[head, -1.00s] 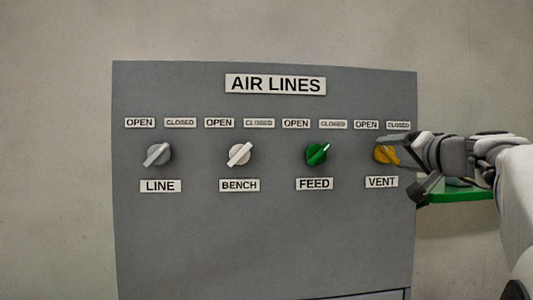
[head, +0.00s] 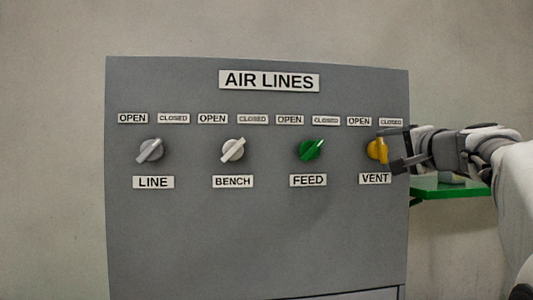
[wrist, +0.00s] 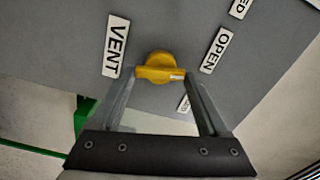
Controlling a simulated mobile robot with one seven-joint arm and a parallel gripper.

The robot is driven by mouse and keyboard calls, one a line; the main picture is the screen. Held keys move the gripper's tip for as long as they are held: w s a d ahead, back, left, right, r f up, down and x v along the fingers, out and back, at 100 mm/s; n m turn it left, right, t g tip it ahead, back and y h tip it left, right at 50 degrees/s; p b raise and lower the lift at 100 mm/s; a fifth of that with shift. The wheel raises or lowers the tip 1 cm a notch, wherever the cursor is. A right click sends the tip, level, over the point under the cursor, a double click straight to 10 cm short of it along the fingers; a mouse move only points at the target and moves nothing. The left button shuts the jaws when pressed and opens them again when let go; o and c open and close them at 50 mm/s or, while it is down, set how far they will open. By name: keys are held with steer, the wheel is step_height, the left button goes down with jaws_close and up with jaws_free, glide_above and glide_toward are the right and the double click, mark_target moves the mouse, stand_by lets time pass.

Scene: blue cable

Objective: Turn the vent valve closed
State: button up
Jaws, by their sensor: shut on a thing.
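The yellow vent valve knob (head: 377,149) is at the right end of the grey panel, above the VENT label (head: 375,178). In the wrist view the knob (wrist: 158,66) sits between the fingertips, and its white-marked end points between the OPEN label (wrist: 215,50) and the partly hidden CLOSED label (wrist: 184,103). My gripper (head: 390,150) reaches in from the right and is shut on the knob; in the wrist view my gripper (wrist: 158,75) has a finger at each end of its handle. The right side of the knob is hidden in the head view.
The grey AIR LINES panel (head: 250,230) also carries the grey LINE knob (head: 150,150), the whitish BENCH knob (head: 232,149) and the green FEED knob (head: 310,149), left of my gripper. A green-edged shelf (head: 450,193) lies below my arm at right.

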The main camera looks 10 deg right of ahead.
steer(key=m, duration=0.5)
steer(key=shift+m, duration=0.3)
steer(key=m+p, duration=0.2)
steer(key=m, duration=0.3)
steer(key=shift+f+m, duration=0.15)
steer(key=shift+m, duration=0.25)
steer(key=o, duration=1.2)
steer(key=shift+o, duration=0.2)
steer(key=shift+s, duration=0.15)
